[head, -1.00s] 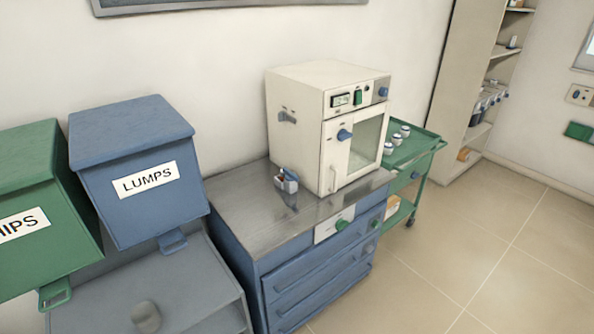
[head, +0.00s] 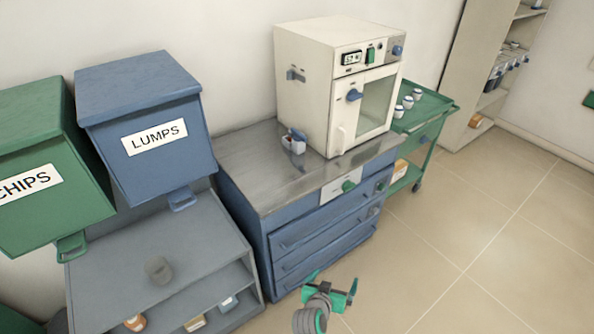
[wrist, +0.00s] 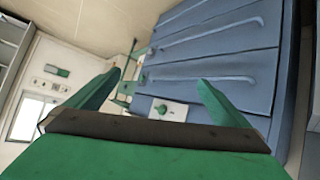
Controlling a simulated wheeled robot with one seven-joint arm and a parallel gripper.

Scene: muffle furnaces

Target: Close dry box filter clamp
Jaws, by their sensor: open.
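A cream box (head: 306,85) with a display, a blue door knob (head: 354,95) and a window stands on the steel-topped blue cabinet (head: 262,170). A small blue-grey fitting (head: 296,75) is on its left side; I cannot tell whether this is the filter clamp or how it is set. My gripper (head: 332,283) is open and empty, low in front of the cabinet and well apart from the box. The wrist view shows green fingers spread (wrist: 160,84) before the cabinet drawers.
A blue LUMPS bin (head: 150,130) and a green CHIPS bin (head: 50,165) hang at left above a grey shelf unit (head: 190,290). A green cart (head: 430,112) with white jars stands right of the cabinet. The tiled floor (head: 470,240) at right is clear.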

